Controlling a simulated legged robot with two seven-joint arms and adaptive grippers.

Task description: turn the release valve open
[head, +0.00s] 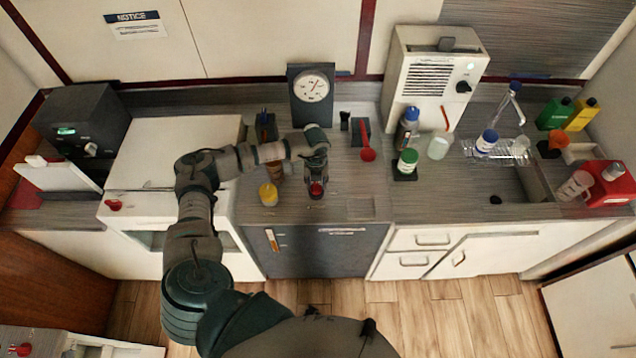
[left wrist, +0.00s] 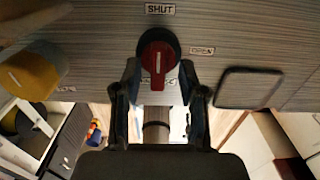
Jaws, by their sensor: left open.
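The release valve is a red handle on a dark round base; it shows in the left wrist view (left wrist: 158,62) and at the counter's front in the head view (head: 316,189). Its white line stands upright in the left wrist view, in line with the SHUT label (left wrist: 160,9) above. The OPEN label (left wrist: 201,50) is to its right. My left gripper (left wrist: 160,75) is open, with one finger on each side of the handle; whether they touch it I cannot tell. In the head view my left gripper (head: 316,172) points down over the valve. My right gripper is not in view.
A yellow-topped jar (head: 268,194) stands left of the valve. A grey square plate (head: 360,208) lies to its right. A gauge (head: 313,88) stands behind, with a red round-ended thing (head: 367,155) and a green-capped bottle (head: 406,163) to the right.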

